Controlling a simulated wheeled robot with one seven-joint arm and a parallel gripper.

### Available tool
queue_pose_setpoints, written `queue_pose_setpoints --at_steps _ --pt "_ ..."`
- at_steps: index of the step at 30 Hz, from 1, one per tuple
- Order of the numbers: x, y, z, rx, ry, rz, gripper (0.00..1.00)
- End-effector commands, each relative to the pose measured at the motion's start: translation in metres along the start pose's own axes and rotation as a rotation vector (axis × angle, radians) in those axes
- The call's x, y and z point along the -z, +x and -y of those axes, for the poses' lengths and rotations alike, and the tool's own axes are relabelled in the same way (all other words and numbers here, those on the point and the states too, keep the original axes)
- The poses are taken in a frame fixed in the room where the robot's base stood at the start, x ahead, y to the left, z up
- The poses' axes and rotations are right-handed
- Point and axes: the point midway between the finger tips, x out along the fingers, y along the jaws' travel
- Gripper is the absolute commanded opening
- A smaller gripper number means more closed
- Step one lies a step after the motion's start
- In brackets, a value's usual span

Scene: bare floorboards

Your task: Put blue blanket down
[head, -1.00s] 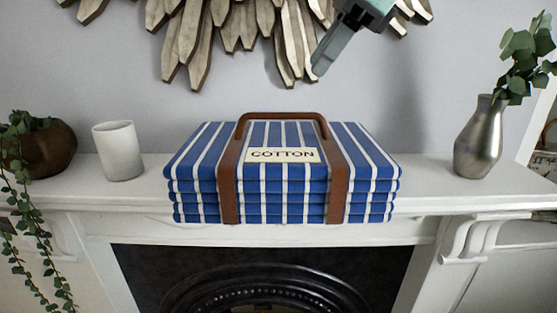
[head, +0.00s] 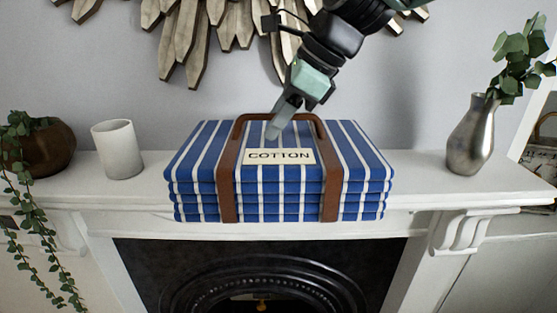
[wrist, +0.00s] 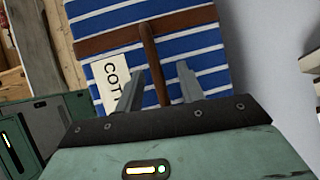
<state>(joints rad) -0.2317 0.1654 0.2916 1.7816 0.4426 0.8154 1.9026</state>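The blue blanket (head: 205,160) is a folded, white-striped stack with brown leather straps, a carry handle (head: 290,117) and a COTTON label. It lies flat on the white mantelpiece. My gripper (head: 274,132) is over the top of the blanket, close to the handle. In the wrist view the two fingers (wrist: 159,82) are spread apart, with the brown handle (wrist: 150,50) showing between them. The gripper is open, and I cannot tell whether a finger touches the blanket. The wrist view also shows the striped blanket (wrist: 195,48).
A white cup (head: 117,150) and a brown bowl with a trailing plant (head: 50,150) stand left on the mantelpiece (head: 420,190). A silver vase with leaves (head: 470,135) stands right. A wooden sunburst decoration (head: 190,45) hangs behind. A dark fireplace (head: 260,275) is below.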

Motion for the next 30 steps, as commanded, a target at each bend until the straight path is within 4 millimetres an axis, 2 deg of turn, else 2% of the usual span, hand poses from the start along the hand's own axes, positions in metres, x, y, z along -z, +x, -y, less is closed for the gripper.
queue_pose_setpoints --at_steps 4,8,9,30 --pt "0.0001 0.0 0.0 0.0 0.0 0.0 0.38" --pt "0.0001 -0.0002 0.0 0.0 0.0 0.0 0.02" --pt "0.0001 -0.0002 0.0 0.0 0.0 0.0 0.0" --pt "-0.0005 -0.0006 -0.0001 0.0 0.002 0.002 0.0"
